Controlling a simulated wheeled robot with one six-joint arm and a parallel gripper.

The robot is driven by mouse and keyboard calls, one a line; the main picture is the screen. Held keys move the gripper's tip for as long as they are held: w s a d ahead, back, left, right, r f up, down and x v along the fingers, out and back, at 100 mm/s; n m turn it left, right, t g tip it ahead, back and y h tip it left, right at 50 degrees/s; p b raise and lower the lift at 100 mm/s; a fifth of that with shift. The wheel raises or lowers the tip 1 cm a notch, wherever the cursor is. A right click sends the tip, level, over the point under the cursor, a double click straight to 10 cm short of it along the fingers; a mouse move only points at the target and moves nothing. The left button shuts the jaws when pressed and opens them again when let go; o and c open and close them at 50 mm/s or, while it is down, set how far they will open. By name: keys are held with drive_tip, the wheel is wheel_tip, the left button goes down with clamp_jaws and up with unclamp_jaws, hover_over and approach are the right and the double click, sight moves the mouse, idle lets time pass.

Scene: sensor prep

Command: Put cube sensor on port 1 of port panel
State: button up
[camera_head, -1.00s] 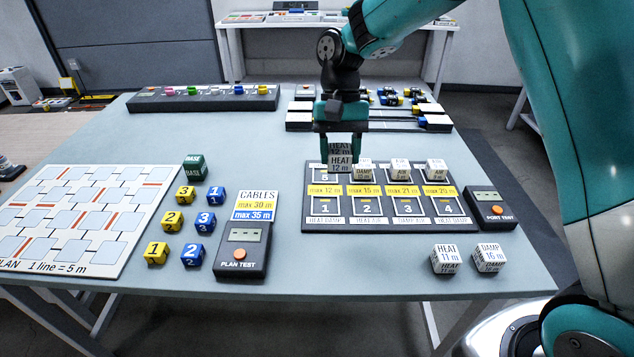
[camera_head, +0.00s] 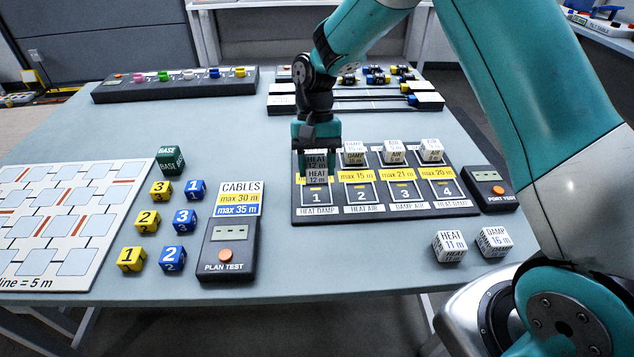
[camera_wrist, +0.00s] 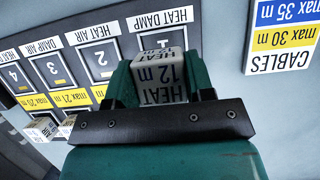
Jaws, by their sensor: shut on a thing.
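My gripper (camera_head: 316,150) is shut on a white cube (camera_head: 316,171) marked HEAT 12 m. It holds the cube over the left column of the dark port panel (camera_head: 400,211), just behind the bare number of port 1 (camera_head: 317,198). The wrist view shows the same cube (camera_wrist: 162,78) between the green fingers, with the port 1 square (camera_wrist: 152,43) partly hidden behind it. I cannot tell whether the cube touches the panel. Ports 2, 3 and 4 show empty squares in front.
White cubes (camera_head: 393,151) stand along the panel's back row. Two more, HEAT 11 m (camera_head: 449,245) and DAMP 16 m (camera_head: 494,241), stand in front. The PORT TEST box (camera_head: 490,190) is at right. The PLAN TEST box (camera_head: 228,249) and several coloured cubes (camera_head: 185,220) are at left.

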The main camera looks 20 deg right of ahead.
sight(316, 182)
drive_tip(key=shift+f, duration=2.35)
drive_tip(key=shift+f, duration=0.15)
drive_tip(key=o, duration=0.9)
